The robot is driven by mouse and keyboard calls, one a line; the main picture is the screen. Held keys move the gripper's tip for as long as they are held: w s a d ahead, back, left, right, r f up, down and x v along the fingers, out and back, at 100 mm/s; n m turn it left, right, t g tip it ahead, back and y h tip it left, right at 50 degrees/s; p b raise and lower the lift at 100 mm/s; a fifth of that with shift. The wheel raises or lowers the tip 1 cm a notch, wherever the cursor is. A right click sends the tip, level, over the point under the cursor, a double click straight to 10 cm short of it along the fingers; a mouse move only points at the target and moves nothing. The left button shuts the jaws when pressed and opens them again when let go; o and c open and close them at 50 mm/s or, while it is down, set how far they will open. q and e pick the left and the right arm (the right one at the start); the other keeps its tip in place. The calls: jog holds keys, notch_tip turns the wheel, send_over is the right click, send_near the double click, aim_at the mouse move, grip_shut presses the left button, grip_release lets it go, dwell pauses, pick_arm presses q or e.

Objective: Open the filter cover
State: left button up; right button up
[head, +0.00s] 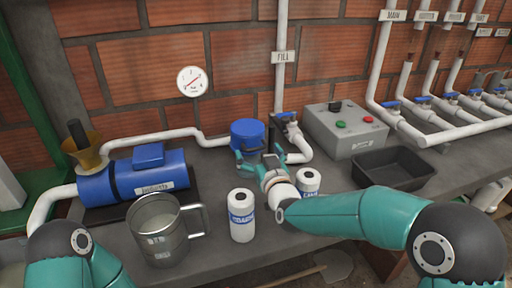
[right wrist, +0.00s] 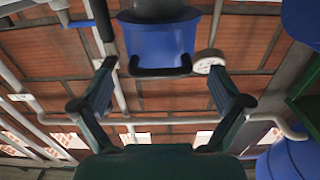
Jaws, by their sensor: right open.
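The filter (head: 248,152) stands at the back of the counter, capped by a round blue cover (head: 248,130). The blue body with a dark bar handle also shows in the right wrist view (right wrist: 158,40), at the top centre. My right gripper (head: 261,160) is at the front of the filter, just below the cover, partly hiding the filter body. In the right wrist view its two fingers (right wrist: 160,68) are spread apart, with the blue part beyond and between them. I cannot tell whether they touch it. My left arm enters at the lower left; its gripper is out of view.
A blue pump (head: 150,178) with a brass funnel and a metal jug (head: 160,230) stand at left. White bottles (head: 241,215) (head: 308,183) stand near my right forearm. A control box (head: 345,130), black tray (head: 393,170) and pipes with blue valves are at right.

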jog(key=shift+x, duration=0.8)
jog(key=c, duration=1.7)
jog(key=shift+o, duration=0.2)
jog(key=shift+d+r, duration=0.1)
